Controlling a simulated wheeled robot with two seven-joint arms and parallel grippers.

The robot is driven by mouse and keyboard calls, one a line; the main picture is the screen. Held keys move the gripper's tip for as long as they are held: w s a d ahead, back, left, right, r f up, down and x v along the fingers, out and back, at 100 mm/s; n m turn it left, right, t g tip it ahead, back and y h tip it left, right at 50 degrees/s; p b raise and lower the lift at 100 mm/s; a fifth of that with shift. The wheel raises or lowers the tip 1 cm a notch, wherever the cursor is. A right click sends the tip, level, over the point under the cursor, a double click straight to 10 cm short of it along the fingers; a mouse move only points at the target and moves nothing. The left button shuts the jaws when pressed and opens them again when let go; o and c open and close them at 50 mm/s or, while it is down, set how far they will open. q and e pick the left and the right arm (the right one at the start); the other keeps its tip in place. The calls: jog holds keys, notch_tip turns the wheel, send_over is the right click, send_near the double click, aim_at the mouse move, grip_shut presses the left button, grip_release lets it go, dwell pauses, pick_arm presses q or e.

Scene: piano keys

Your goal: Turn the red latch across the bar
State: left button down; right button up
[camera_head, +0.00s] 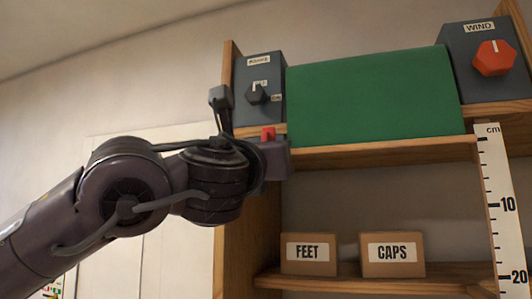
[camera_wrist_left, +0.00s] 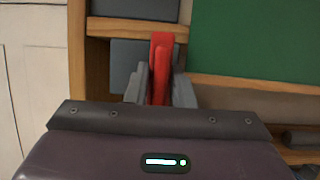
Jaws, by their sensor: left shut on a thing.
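The red latch (camera_wrist_left: 161,66) stands upright in the left wrist view, in front of a wooden shelf edge and a grey plate. My left gripper (camera_wrist_left: 160,90) is shut on the latch, with one grey finger on each side of it. In the head view a small red part of the latch (camera_head: 268,133) shows above my left gripper (camera_head: 276,155); the rest is hidden behind the gripper. I cannot clearly make out the bar. My right gripper is not in view.
A dark box with a black knob (camera_head: 257,93) stands just above the gripper, beside a green panel (camera_head: 370,95). A WIND box with a red knob (camera_head: 494,58) is at the right. FEET (camera_head: 308,254) and CAPS (camera_head: 392,255) boxes sit on the lower shelf. A ruler (camera_head: 505,210) hangs at right.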

pick_arm(q)
jog(key=n+y+b, duration=0.1)
jog(key=n, duration=0.1)
jog(key=n+y+b, duration=0.1)
jog(key=n, duration=0.2)
jog(key=shift+d+f+y+b, duration=0.15)
jog(key=shift+y+b, duration=0.15)
jog(key=shift+y, duration=0.1)
jog(key=n+y, duration=0.1)
jog(key=n, duration=0.2)
jog(key=n+y+b, duration=0.1)
jog(key=n+y, duration=0.1)
jog(key=n, duration=0.3)
jog(key=n+g+y, duration=0.1)
jog(key=n, duration=0.2)
jog(key=shift+d+r+n+y+b, duration=0.1)
jog(key=shift+r+n+y+b, duration=0.2)
jog(key=shift+n+y, duration=0.1)
jog(key=n+g+y, duration=0.1)
jog(key=n+g, duration=0.1)
jog(key=n, duration=0.3)
jog(key=shift+p, duration=0.4)
jog(key=shift+n+g, duration=0.3)
jog(key=c, duration=1.6)
grip_release()
jog(key=shift+o, duration=0.7)
jog(key=shift+s, duration=0.1)
